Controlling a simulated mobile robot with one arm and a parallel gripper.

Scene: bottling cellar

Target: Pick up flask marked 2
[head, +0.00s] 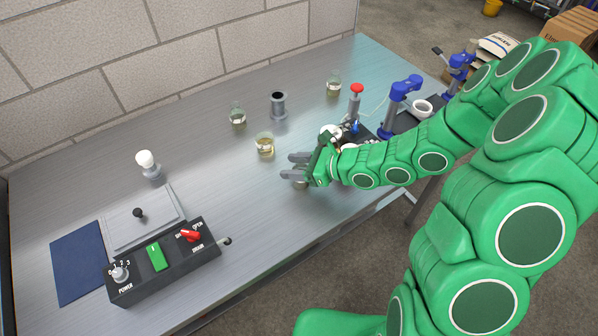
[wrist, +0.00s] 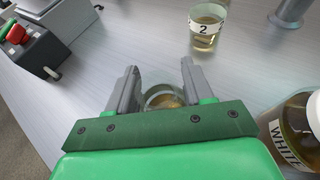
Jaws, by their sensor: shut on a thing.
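The flask marked 2 (wrist: 206,28) is a clear glass with amber liquid and a white label, standing upright at the top of the wrist view. It appears to be the amber-filled glass (head: 264,145) on the bench in the head view, apart from my gripper. My gripper (head: 297,166) is low over the bench. Its two grey fingers (wrist: 157,88) are closed around another round glass vessel (wrist: 164,97) with a little amber liquid. No marking on this vessel is visible, and its lower part is hidden behind my gripper.
A jar labelled WHITE (wrist: 298,130) stands close to the right of my gripper. A grey metal cylinder (head: 279,106) and two small bottles (head: 237,117) (head: 333,84) stand farther back. A control box (head: 160,262) with switches is at left. The bench between is clear.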

